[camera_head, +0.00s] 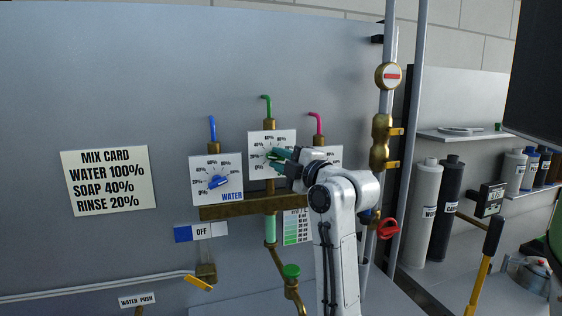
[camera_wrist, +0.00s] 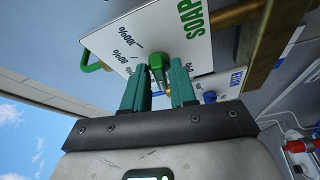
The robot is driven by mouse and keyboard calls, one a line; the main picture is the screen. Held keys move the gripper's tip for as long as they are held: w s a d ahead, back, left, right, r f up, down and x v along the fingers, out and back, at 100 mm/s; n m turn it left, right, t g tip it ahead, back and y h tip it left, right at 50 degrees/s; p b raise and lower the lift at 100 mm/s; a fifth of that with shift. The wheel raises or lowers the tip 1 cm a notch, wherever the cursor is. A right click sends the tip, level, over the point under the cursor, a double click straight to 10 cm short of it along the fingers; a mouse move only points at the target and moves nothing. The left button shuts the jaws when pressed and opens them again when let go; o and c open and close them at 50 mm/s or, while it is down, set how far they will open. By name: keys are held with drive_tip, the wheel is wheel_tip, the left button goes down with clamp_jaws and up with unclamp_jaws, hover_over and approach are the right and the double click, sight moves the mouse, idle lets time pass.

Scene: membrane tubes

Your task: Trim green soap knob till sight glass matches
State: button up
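The green soap knob (camera_wrist: 157,61) sits on the white SOAP dial plate (camera_head: 258,139), which the wrist view shows tilted. My gripper (camera_wrist: 161,66) is open, with its teal fingertips at either side of the knob's near end and gaps showing. I cannot tell if either finger touches. In the head view my gripper (camera_head: 279,156) hides most of the knob and part of the dial. The sight glass (camera_head: 270,229) hangs below the brown manifold (camera_head: 241,206) and looks pale green. A green-banded scale card (camera_head: 297,228) is beside it, partly behind my arm.
The blue WATER knob (camera_head: 218,182) is at left and points towards the upper right. A third dial (camera_head: 334,153) is partly hidden behind my gripper. The mix card (camera_head: 108,181) reads water 100%, soap 40%, rinse 20%. The slider plate (camera_head: 201,231) shows OFF. Vertical pipes (camera_head: 391,50) stand at right.

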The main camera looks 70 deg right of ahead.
drive_tip(key=shift+o, duration=1)
drive_tip(key=b+v, duration=0.6)
drive_tip(key=v, duration=0.2)
drive_tip(key=shift+s+f, duration=0.25)
drive_tip(key=shift+f, duration=0.1)
drive_tip(key=b+v, duration=0.1)
drive_tip(key=b, duration=0.2)
drive_tip(key=b+v, duration=0.1)
drive_tip(key=b, duration=0.3)
drive_tip(key=shift+a+r, duration=0.1)
drive_tip(key=shift+r, duration=0.1)
drive_tip(key=shift+s+r, duration=0.1)
